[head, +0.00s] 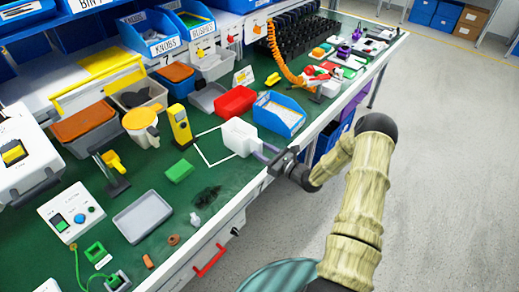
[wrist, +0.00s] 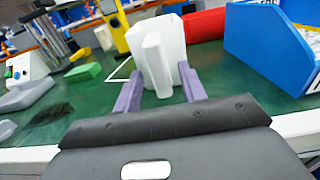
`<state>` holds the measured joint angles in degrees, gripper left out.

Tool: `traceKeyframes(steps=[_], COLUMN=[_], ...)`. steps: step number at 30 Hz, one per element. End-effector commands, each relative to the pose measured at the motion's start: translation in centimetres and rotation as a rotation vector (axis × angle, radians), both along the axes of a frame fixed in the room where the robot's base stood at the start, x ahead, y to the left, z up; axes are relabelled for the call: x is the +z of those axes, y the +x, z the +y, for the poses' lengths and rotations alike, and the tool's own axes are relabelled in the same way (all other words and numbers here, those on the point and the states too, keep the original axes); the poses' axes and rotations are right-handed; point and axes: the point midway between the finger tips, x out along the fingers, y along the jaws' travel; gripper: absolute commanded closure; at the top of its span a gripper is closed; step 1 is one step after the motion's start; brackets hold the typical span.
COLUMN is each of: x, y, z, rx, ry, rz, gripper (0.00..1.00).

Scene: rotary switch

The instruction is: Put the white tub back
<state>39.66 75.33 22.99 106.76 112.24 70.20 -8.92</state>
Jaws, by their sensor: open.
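The white tub (head: 240,137) stands upright on the green bench mat near the front edge. It also shows in the wrist view (wrist: 165,45), with a raised white handle-like part facing me. A white outline (head: 207,160) on the mat lies at the tub's left; the tub hides its right part, so I cannot tell how much of the tub is inside. My gripper (head: 264,153) reaches in from the front edge. Its two purple fingers (wrist: 161,92) are open, one at each side of the tub's near part. Whether they touch it is hidden.
A blue bin (head: 279,115) stands close at the tub's right, a red bin (head: 235,101) behind it. A yellow device (head: 180,124) and a green block (head: 179,171) are to the left. A grey tray (head: 142,215) lies further left. Bare mat lies left inside the outline.

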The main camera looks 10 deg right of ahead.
Motion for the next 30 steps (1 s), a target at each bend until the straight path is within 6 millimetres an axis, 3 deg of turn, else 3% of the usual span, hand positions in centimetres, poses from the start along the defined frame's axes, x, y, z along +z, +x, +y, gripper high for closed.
traceKeyframes(steps=[9,15,30], x=[-0.2,-0.2,-0.1], y=[-5.1,-7.2,-7.6], z=[-3.9,-5.4,-5.5], rx=[-0.004,-0.002,0.0], ry=[0.0,-0.002,-0.001], rz=[0.0,-0.001,-0.001], gripper=[0.59,0.59,0.59])
